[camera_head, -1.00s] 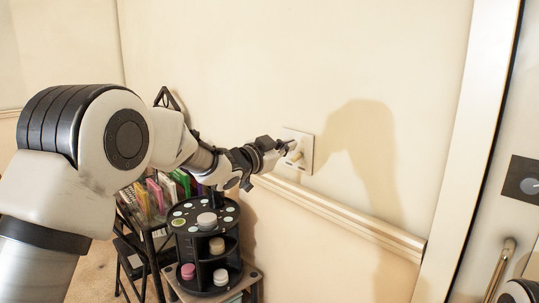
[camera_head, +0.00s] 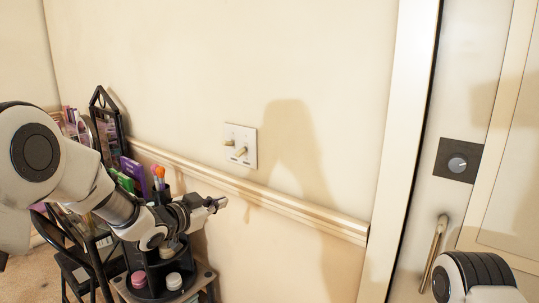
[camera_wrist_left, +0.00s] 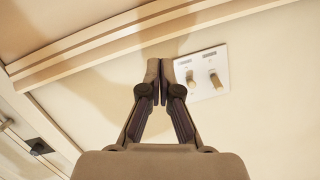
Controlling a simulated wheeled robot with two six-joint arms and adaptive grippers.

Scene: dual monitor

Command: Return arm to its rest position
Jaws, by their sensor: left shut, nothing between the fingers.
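My left arm (camera_head: 85,180) comes in from the left in the head view, bent at the elbow. Its gripper (camera_head: 217,203) is shut and empty, below and a little left of the white switch plate (camera_head: 249,133). The gripper is apart from the plate. In the left wrist view the two fingertips (camera_wrist_left: 153,82) meet, with the switch plate (camera_wrist_left: 203,65) just to their right. The plate has two tan toggle switches. Only a rounded part of my right arm (camera_head: 472,275) shows at the lower right; the right gripper is out of view.
A dark round organizer (camera_head: 151,287) with small jars stands below my left gripper. Beside it are a purple box (camera_head: 133,168), brushes and a black frame. A wooden rail (camera_head: 290,208) runs along the wall. A door with a handle (camera_head: 438,240) is at right.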

